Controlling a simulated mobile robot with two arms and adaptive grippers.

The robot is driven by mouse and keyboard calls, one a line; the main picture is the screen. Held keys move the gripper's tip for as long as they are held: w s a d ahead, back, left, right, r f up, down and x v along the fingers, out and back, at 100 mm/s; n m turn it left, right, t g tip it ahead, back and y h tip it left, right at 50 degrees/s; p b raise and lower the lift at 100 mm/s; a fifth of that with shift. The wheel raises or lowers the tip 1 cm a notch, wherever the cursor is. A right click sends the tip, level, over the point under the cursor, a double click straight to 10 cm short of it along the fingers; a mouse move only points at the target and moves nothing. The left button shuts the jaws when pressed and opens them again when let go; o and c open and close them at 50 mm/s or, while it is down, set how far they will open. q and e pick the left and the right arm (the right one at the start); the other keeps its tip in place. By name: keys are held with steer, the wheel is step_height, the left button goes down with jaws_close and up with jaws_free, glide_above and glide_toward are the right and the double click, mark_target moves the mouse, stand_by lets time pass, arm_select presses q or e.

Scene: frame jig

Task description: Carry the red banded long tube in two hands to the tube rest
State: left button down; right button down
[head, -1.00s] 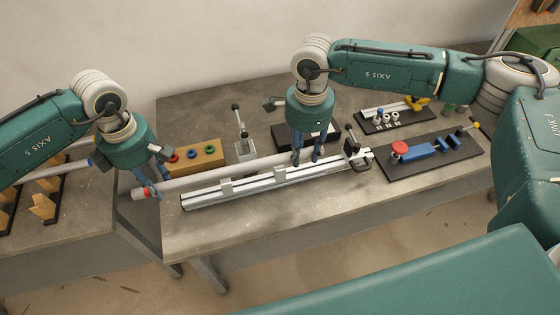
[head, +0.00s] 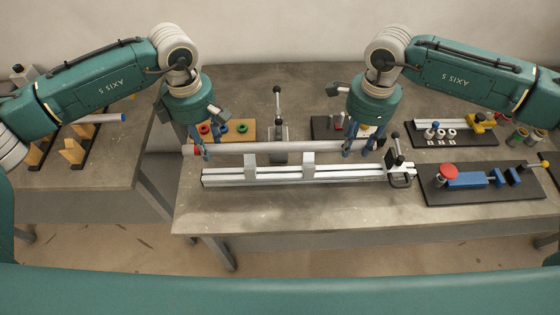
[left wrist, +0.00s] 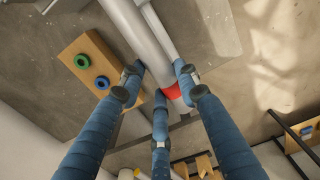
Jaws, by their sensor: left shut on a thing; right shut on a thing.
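The long grey tube (head: 300,147) lies level across the head view, along the back of the aluminium rail; its exact height above the table is hard to tell. Its red band (head: 196,149) is at the left end. My left gripper (head: 206,152) is shut on the tube close to the red band. The left wrist view also shows the tube (left wrist: 138,35) between the fingers, with the red band (left wrist: 172,91) at them. My right gripper (head: 362,149) is shut on the tube near its right end. Wooden V-blocks (head: 73,151) on black bars, apparently the tube rest, stand on the left table.
The aluminium rail (head: 235,180) with blocks and a black-handled clamp (head: 397,150) is just in front of the tube. A ring board (head: 240,124) and upright clamp (head: 278,120) stand behind. A gap separates the tables.

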arm_select(q)
steer(key=shift+s, duration=0.1)
arm_select(e)
steer(key=shift+s+a, duration=0.1)
